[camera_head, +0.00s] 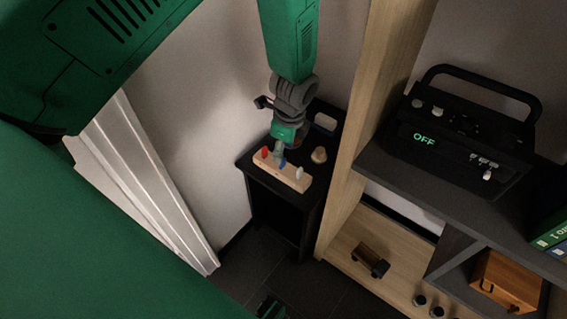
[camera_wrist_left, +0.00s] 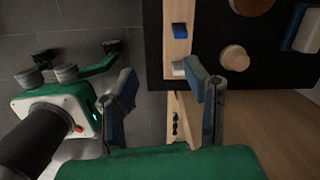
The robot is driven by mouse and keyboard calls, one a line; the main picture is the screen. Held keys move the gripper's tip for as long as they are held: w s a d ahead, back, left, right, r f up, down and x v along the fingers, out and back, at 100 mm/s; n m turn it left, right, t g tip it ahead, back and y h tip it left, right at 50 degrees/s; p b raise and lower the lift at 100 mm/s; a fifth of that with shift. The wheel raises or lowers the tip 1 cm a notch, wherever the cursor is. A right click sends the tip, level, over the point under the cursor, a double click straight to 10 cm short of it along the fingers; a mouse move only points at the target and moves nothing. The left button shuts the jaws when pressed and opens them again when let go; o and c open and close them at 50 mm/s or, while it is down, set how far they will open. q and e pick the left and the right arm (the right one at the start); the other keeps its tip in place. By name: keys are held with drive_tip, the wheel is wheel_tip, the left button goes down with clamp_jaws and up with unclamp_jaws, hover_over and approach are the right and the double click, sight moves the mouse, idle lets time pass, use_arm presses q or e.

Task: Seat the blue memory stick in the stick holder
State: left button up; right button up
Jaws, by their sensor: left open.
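The wooden stick holder (camera_head: 291,179) sits on a small dark table and carries a red stick (camera_head: 265,152), the blue memory stick (camera_head: 283,163) and a white stick (camera_head: 299,173). In the left wrist view the blue stick (camera_wrist_left: 180,31) shows at the holder (camera_wrist_left: 177,48), with the white stick (camera_wrist_left: 179,68) below it. I cannot tell how deep the blue stick sits. My left gripper (camera_head: 281,150) is over the holder and partly covers it in the head view. In the wrist view its fingers (camera_wrist_left: 167,98) are apart, with nothing held between them.
A round wooden knob (camera_head: 319,155) and a blue-and-white object (camera_head: 325,122) stand on the dark table (camera_head: 309,191). A wooden shelf post (camera_head: 360,110) rises close by on the right. A black device reading OFF (camera_head: 450,140) sits on the shelf.

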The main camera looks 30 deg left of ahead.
sight(285, 161)
use_arm(q)
wheel_tip(285, 161, up, 3)
drive_tip(key=w+m, duration=0.2)
drive_tip(key=w, duration=0.1)
drive_tip(key=f, duration=0.2)
drive_tip(key=f+b, duration=0.1)
drive_tip(key=f, duration=0.2)
drive_tip(key=a+f+b, duration=0.1)
drive_tip(key=f, duration=0.2)
drive_tip(key=shift+w, duration=0.1)
drive_tip(key=f, duration=0.1)
drive_tip(key=a+f+b, duration=0.1)
drive_tip(key=f, duration=0.1)
drive_tip(key=f+b, duration=0.1)
drive_tip(key=f, duration=0.1)
drive_tip(key=shift+w+a, duration=0.15)
drive_tip(key=shift+a, duration=0.25)
drive_tip(key=c, duration=0.9)
drive_tip(key=shift+c, duration=0.2)
wheel_tip(285, 161, up, 10)
drive_tip(key=p, duration=0.2)
drive_tip(key=shift+f+p, duration=0.2)
drive_tip(key=shift+p, duration=0.2)
drive_tip(key=shift+a+f+h+b, duration=0.2)
drive_tip(key=shift+f+h+b, duration=0.3)
drive_tip(key=shift+f, duration=0.95)
drive_tip(key=shift+a+f+h+b, duration=0.15)
drive_tip(key=shift+f+h+b, duration=0.35)
drive_tip(key=shift+f, duration=0.95)
